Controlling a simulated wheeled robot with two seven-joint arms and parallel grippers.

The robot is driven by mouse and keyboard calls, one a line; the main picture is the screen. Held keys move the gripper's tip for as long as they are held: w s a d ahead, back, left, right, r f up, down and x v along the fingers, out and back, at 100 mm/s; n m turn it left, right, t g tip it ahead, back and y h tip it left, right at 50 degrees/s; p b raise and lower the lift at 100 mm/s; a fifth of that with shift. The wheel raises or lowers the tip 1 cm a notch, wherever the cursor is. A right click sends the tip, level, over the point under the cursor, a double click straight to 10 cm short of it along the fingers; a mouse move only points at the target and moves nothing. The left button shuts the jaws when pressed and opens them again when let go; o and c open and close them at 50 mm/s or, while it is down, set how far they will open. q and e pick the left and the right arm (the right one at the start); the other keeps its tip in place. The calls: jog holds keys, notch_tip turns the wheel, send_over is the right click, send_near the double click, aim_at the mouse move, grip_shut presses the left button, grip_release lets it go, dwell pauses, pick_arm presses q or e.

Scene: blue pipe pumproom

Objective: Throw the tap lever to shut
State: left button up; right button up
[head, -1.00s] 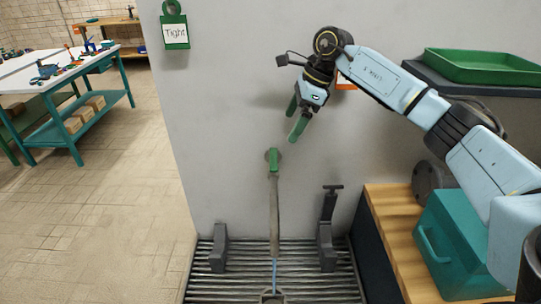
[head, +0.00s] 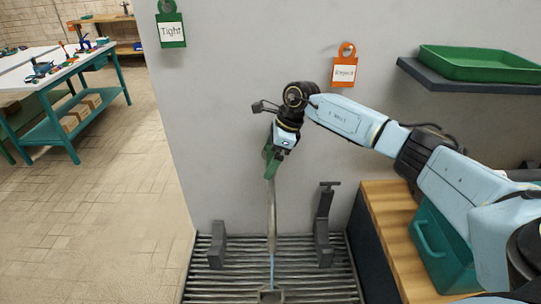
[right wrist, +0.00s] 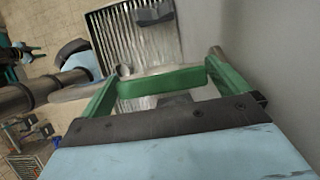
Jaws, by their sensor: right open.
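The tap's green lever (right wrist: 160,82) shows in the right wrist view as a bar lying across the space between my fingers. My right gripper (head: 271,160) is open at the top of the tap in the head view. Its green fingers stand on either side of the lever in the wrist view (right wrist: 162,68). I cannot tell whether either finger touches the lever. In the head view the gripper largely hides the lever. The grey tap pipe (head: 271,210) hangs below, with a thin blue stream (head: 272,262) under it.
A slatted drain grate (head: 240,284) lies below, with dark brackets (head: 217,245) (head: 323,228) on both sides. A teal box (head: 440,240) stands on a wooden bench at right. A green tray (head: 475,65) sits on a shelf. "Tight" (head: 171,30) and "Reject" (head: 344,73) tags hang on the wall.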

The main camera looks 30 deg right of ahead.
jog(key=c, duration=0.7)
jog(key=shift+m, duration=0.3)
jog(key=m+t+h+p, duration=0.1)
jog(key=m, duration=0.2)
jog(key=shift+r+m+p, duration=0.15)
jog(key=shift+m+p, duration=0.15)
jog(key=shift+p, duration=0.1)
jog(key=m, duration=0.2)
jog(key=m+t+h+p, duration=0.1)
jog(key=m, duration=0.1)
jog(key=shift+m+h, duration=0.3)
jog(key=m+h, duration=0.1)
jog(key=m, duration=0.2)
jog(key=shift+m+h, duration=0.3)
jog(key=m+h+b, duration=0.1)
jog(key=m, duration=0.1)
jog(key=m+h, duration=0.1)
jog(key=m, duration=0.2)
jog(key=shift+m+b, duration=0.3)
jog(key=shift+b, duration=0.1)
jog(key=shift+g, duration=0.3)
